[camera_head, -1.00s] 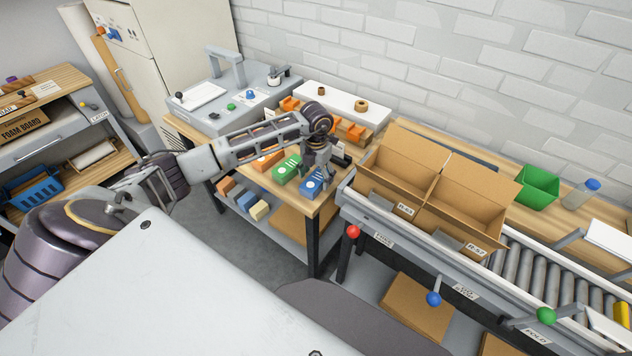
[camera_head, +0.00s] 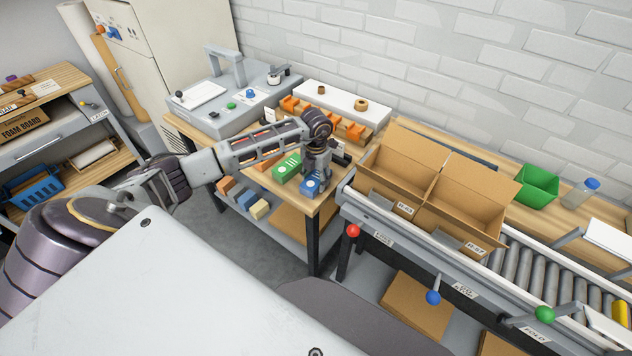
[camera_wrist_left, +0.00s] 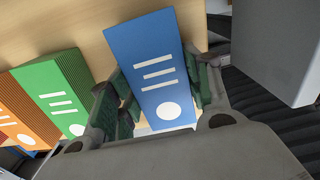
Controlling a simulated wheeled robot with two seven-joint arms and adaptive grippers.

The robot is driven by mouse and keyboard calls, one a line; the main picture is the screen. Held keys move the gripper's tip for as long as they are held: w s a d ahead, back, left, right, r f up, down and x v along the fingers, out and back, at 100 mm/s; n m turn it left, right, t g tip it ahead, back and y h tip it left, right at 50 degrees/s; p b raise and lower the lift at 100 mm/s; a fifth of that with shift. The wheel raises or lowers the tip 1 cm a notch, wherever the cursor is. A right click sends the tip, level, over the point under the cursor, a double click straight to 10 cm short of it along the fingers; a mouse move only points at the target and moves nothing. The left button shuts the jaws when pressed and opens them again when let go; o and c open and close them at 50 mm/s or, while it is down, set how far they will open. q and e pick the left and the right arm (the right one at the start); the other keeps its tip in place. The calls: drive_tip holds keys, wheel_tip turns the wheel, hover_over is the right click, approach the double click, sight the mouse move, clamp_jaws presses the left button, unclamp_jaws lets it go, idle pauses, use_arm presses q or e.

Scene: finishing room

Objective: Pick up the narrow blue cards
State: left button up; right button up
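The narrow blue cards (camera_head: 311,186) are a blue block with white markings near the front right corner of the wooden table. In the left wrist view the blue cards (camera_wrist_left: 158,75) lie between the two fingers, with three white bars and a white dot on top. My left gripper (camera_head: 316,172) is low over them and partly hides them in the head view. In the wrist view the green pads of my left gripper (camera_wrist_left: 160,92) lie close along both sides of the cards; whether they press on them I cannot tell. My right gripper is not in view.
A green card block (camera_head: 287,167) and an orange one (camera_head: 267,160) stand left of the blue cards. Open cardboard boxes (camera_head: 402,165) stand close on the right, over the roller conveyor (camera_head: 530,271). A grey machine (camera_head: 235,103) and an orange-slotted rack (camera_head: 345,130) are behind.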

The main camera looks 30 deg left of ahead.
sight(316, 177)
use_arm(q)
drive_tip(key=c, duration=0.4)
drive_tip(key=shift+r+b, duration=0.5)
drive_tip(key=shift+r, duration=4.55)
